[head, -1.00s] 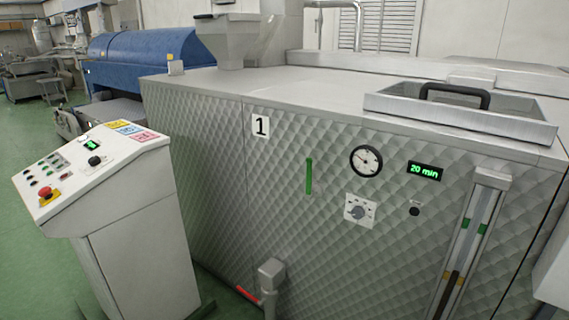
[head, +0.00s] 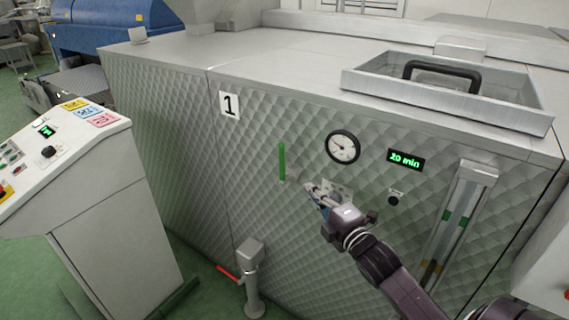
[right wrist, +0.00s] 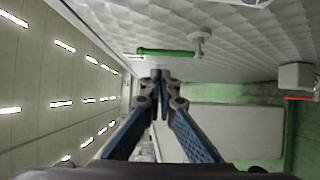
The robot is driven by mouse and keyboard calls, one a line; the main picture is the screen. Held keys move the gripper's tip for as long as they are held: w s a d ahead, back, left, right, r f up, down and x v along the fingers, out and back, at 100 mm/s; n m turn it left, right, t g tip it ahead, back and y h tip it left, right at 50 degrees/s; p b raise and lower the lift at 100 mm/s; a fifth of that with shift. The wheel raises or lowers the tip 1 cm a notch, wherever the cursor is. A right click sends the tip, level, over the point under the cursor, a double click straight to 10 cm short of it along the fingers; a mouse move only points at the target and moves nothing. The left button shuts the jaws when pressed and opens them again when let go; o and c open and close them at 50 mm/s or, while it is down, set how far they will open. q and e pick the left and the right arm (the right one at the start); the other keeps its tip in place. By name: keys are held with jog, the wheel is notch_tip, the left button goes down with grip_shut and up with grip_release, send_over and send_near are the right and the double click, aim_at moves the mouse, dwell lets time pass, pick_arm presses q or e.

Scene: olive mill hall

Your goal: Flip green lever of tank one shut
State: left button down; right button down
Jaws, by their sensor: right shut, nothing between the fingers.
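The green lever (head: 282,161) stands upright on the quilted steel front of tank one (head: 240,160), to the right of and below the number 1 plate (head: 229,104). In the right wrist view the green lever (right wrist: 165,52) lies across the picture, just beyond my fingertips, with a pale pivot at its right end. My right gripper (head: 309,188) is shut and empty, a little right of the lever's lower end. It also shows in the right wrist view (right wrist: 159,76), with a gap to the lever. My left gripper is not in view.
A dial gauge (head: 343,147), a green 20 min display (head: 406,160) and a partly hidden knob plate sit right of the lever. A red-handled valve (head: 229,273) stands low in front of the tank. A control console (head: 70,180) stands at left, with open green floor beside it.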

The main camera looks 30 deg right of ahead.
jog(key=p, duration=0.4)
send_near(283, 160)
jog(key=w, duration=0.5)
jog(key=shift+w+d, duration=0.2)
jog(key=shift+d, duration=0.2)
jog(key=shift+w+d+f, duration=0.1)
jog(key=shift+w+f, duration=0.05)
jog(key=shift+w, duration=0.6)
jog(key=shift+w, duration=0.1)
